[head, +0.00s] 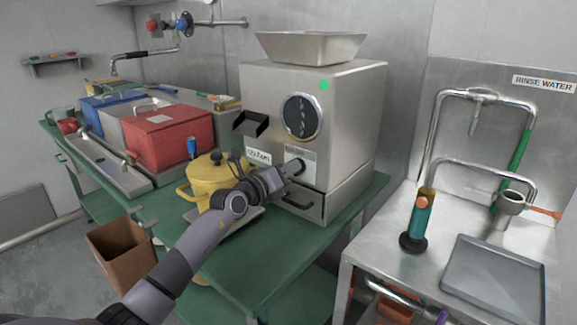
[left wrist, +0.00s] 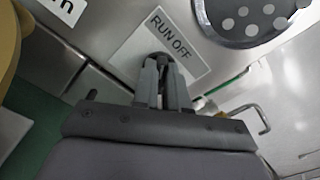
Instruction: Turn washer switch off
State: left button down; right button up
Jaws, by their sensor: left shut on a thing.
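The switch (left wrist: 162,57) is a small dark knob on a pale plate (left wrist: 190,48) marked "RUN OFF" in the left wrist view. It sits low on the front of the steel grinder (head: 345,115). My left gripper (head: 296,167) reaches the grinder front in the head view. In the left wrist view its fingers (left wrist: 163,82) are shut on the knob, which is partly hidden between them. I cannot tell the knob's exact angle. My right gripper is not in view.
A yellow pot (head: 207,180) stands close to my left forearm. A red box (head: 170,138) is on the green table (head: 255,265). A drawer handle (head: 297,202) juts out below the switch. A steel sink counter (head: 385,238) stands at the right.

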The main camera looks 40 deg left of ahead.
pick_arm(q)
jog(key=shift+d+m+p, duration=0.15)
jog(key=shift+m+p, duration=1.1)
jog(key=shift+m, duration=2.35)
jog(key=c, duration=1.2)
grip_release()
jog(key=shift+o, duration=0.2)
jog(key=shift+s, duration=0.15)
jog(key=s, duration=0.7)
jog(key=shift+a+p, duration=0.3)
jog(key=shift+p, duration=0.15)
